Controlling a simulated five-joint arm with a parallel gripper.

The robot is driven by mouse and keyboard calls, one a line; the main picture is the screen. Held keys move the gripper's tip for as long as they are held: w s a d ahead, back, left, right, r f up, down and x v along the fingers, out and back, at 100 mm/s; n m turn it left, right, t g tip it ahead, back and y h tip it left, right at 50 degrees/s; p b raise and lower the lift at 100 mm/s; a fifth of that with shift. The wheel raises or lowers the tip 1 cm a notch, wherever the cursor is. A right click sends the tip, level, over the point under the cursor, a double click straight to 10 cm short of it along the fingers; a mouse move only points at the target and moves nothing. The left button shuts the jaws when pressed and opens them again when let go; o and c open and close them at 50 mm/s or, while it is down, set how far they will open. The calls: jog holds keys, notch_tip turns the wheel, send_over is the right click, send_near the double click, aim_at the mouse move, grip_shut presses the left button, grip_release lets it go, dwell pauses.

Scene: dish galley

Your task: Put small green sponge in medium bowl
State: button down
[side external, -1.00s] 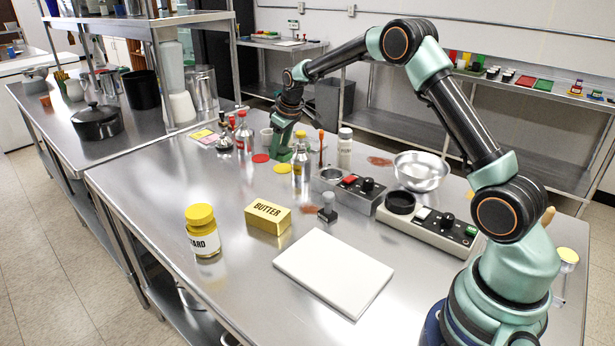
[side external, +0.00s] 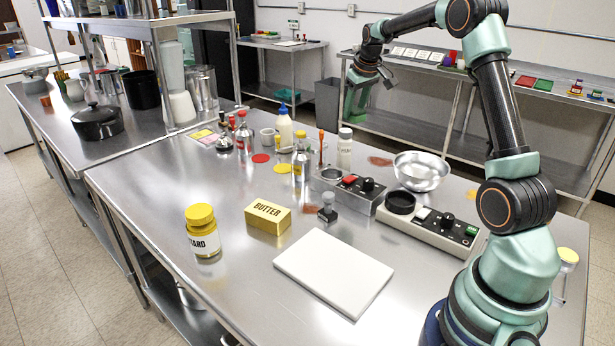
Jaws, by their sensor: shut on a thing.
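My gripper (side external: 357,103) hangs in the air above the far part of the steel counter, to the left of and above the metal bowl in the side view. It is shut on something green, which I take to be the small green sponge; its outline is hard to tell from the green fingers. The shiny metal bowl (side external: 421,171) stands upright near the counter's far right edge, apart from the gripper. Its visible inside looks empty.
A white bottle (side external: 345,148) and a blue-tipped bottle (side external: 284,125) stand farther left. A white board (side external: 333,270) lies in front.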

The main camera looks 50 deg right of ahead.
jog(key=s+d+m+g+h, duration=0.1)
jog(key=s+d+m, duration=0.1)
jog(key=s+d, duration=0.5)
jog(key=s+d+m, duration=0.3)
jog(key=s+d, duration=0.2)
jog(key=s, duration=0.5)
send_near(419, 173)
jog(key=shift+w+a+f, duration=0.2)
jog(key=shift+a+f, duration=0.6)
jog(key=shift+a, duration=0.3)
jog(key=shift+f, duration=2.35)
jog(key=shift+f, duration=0.1)
jog(key=shift+c, duration=2)
grip_release()
